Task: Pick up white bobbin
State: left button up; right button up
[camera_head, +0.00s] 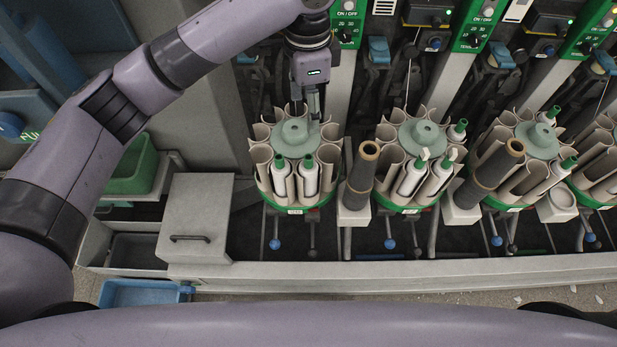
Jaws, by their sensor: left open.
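White bobbins with green tips stand in round carousels of beige tubes on the winder. In the leftmost carousel (290,132), one white bobbin (281,178) stands at the front and another white bobbin (308,178) stands just right of it. The second carousel holds white bobbins (411,178) at its front. My left gripper (313,112) comes down from above over the back right of the leftmost carousel, near its green-grey hub. It is open and holds nothing visible. Its fingertips are small and partly edge-on here. My right gripper is not in view.
Dark cones with tan tops (362,170) stand between carousels. A grey box with a handle (196,218) and a green bin (133,168) are at the left. Green control panels (474,25) line the back. A blue tray (143,292) lies low at the left.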

aim_at(310, 157)
pick_arm(q)
notch_tip(310, 157, down, 12)
jog(key=shift+p, duration=1.15)
jog(key=f, duration=0.1)
jog(key=f+p, duration=0.1)
jog(key=s+f, duration=0.1)
jog(key=f, duration=0.1)
jog(key=shift+d+f+p, duration=0.1)
jog(key=shift+d+p, duration=0.15)
jog(key=shift+p, duration=0.1)
jog(key=shift+w+f, duration=0.1)
jog(key=shift+f, duration=0.4)
jog(key=c, duration=1.1)
